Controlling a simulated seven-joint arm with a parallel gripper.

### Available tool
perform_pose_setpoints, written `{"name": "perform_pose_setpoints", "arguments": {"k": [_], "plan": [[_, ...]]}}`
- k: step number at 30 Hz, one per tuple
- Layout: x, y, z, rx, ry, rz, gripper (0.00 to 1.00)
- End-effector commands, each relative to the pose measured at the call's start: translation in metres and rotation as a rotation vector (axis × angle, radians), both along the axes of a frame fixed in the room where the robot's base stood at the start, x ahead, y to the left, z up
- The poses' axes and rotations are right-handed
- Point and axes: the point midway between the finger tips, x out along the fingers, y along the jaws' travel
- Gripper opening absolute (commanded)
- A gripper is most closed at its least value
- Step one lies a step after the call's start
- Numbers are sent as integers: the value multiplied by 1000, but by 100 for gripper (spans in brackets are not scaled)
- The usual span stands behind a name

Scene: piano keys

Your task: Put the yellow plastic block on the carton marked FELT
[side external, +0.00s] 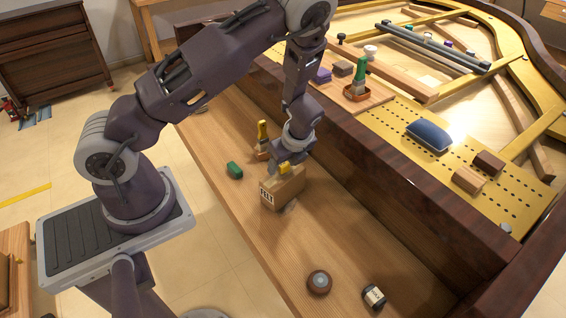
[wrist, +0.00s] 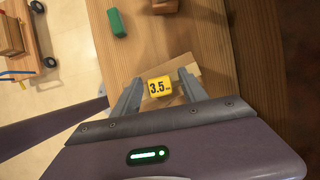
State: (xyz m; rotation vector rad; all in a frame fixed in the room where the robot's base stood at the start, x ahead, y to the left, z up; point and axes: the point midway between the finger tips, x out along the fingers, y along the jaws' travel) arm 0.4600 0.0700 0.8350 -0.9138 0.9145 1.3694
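The yellow block (wrist: 159,87), labelled 3.5, appears to rest on top of the carton (wrist: 182,66). In the side view the carton marked FELT (side external: 284,190) stands on the wooden ledge, with the yellow block (side external: 284,169) at its top, partly hidden by my fingers. My gripper (wrist: 159,78) is over the carton, pointing down. Its fingers stand on either side of the block, with a visible gap at both sides in the wrist view, so it looks open. In the side view my gripper (side external: 285,165) is close to the carton top.
A green block (side external: 234,170) and a yellow-handled brush (side external: 262,138) are near the carton. A round brown object (side external: 319,282) and a dark jar (side external: 374,296) lie nearer the front. The dark piano rim (side external: 370,170) rises to the right. The ledge between carton and jar is clear.

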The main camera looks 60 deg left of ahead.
Motion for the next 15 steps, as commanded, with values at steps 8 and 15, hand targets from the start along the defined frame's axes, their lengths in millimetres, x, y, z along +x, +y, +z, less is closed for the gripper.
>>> {"name": "perform_pose_setpoints", "arguments": {"k": [8, 15], "plan": [[0, 0, 3, 0, -1, 1, 50], [2, -22, 53, -2, -7, -5, 50]]}}
